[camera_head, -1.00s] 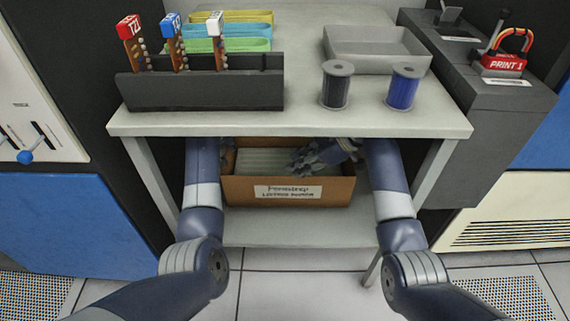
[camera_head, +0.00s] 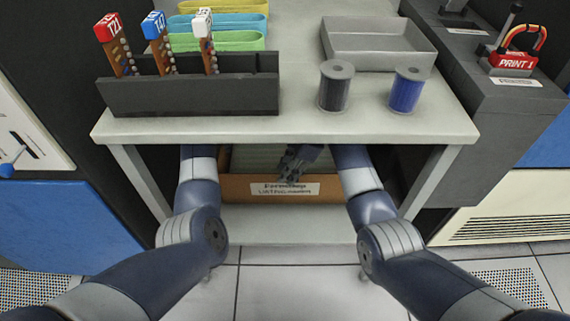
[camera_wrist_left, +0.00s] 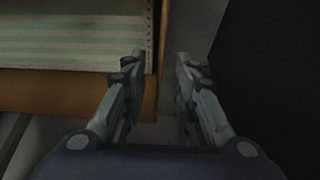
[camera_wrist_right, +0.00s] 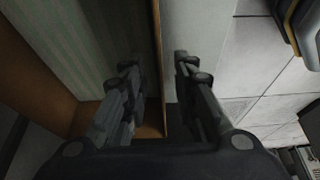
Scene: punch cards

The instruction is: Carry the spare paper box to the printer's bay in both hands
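The spare paper box (camera_head: 235,188) is a brown open carton of striped paper on the shelf under the table, with a white label on its front. Its wall also shows in the left wrist view (camera_wrist_left: 70,92) and the right wrist view (camera_wrist_right: 157,35). My left gripper (camera_wrist_left: 160,57) is open, its fingers on either side of the line of one box wall; the tabletop hides it in the head view. My right gripper (camera_wrist_right: 154,62) is open, one finger over the inside and one outside another wall. It shows over the box front (camera_head: 293,165). Contact is unclear.
The table (camera_head: 290,125) overhangs the box, with legs at both sides. On it stand a dark card rack (camera_head: 190,97), a grey tray (camera_head: 375,60), a black spool (camera_head: 336,88) and a blue spool (camera_head: 406,90). A grey unit with a red PRINT 1 block (camera_head: 512,62) stands right.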

